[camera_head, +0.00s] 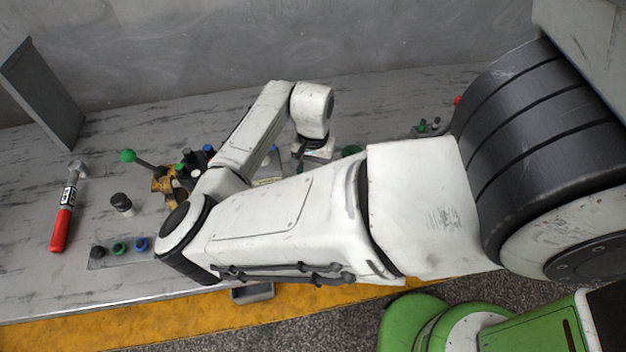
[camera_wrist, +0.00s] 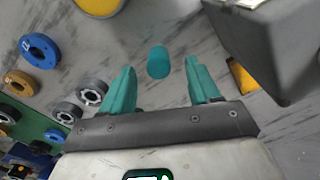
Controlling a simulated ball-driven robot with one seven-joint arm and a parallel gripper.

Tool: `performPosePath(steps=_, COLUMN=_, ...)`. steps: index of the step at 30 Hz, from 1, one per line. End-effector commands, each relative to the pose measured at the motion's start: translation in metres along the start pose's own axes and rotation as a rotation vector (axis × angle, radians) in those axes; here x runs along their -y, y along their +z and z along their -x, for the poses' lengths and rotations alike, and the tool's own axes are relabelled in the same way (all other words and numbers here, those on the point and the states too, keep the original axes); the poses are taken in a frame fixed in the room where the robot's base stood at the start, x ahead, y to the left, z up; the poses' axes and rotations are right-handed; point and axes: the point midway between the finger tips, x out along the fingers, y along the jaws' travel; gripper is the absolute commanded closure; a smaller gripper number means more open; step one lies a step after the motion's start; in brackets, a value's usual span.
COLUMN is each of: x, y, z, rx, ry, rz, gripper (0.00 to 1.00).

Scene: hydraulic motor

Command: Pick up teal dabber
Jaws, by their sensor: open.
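The teal dabber (camera_wrist: 157,62) is a small rounded teal cylinder on the grey, scuffed table in the wrist view. My gripper (camera_wrist: 160,67) is open, with one teal finger on each side of the dabber's line in the picture. The dabber shows between the fingertips with a gap on both sides, and neither finger touches it. How far above it the fingers are is hard to tell. In the head view my arm covers most of this area, and I cannot make out the dabber there.
In the wrist view a dark grey box (camera_wrist: 262,45) stands close at the right, near a yellow piece (camera_wrist: 242,76). A blue ring (camera_wrist: 40,50) and metal rings lie left. In the head view a red-handled hammer (camera_head: 62,220) and a black knob (camera_head: 121,203) lie left.

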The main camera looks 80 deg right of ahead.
Motion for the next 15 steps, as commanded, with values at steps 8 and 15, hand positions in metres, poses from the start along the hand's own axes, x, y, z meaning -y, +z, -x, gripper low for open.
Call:
performPosePath(steps=8, x=-0.001, y=-0.001, z=-0.037, rx=0.003, ry=0.001, rz=0.001, gripper=0.39)
performPosePath(steps=15, x=-0.001, y=-0.001, z=-0.045, rx=0.001, ry=0.0, rz=0.0, gripper=0.39)
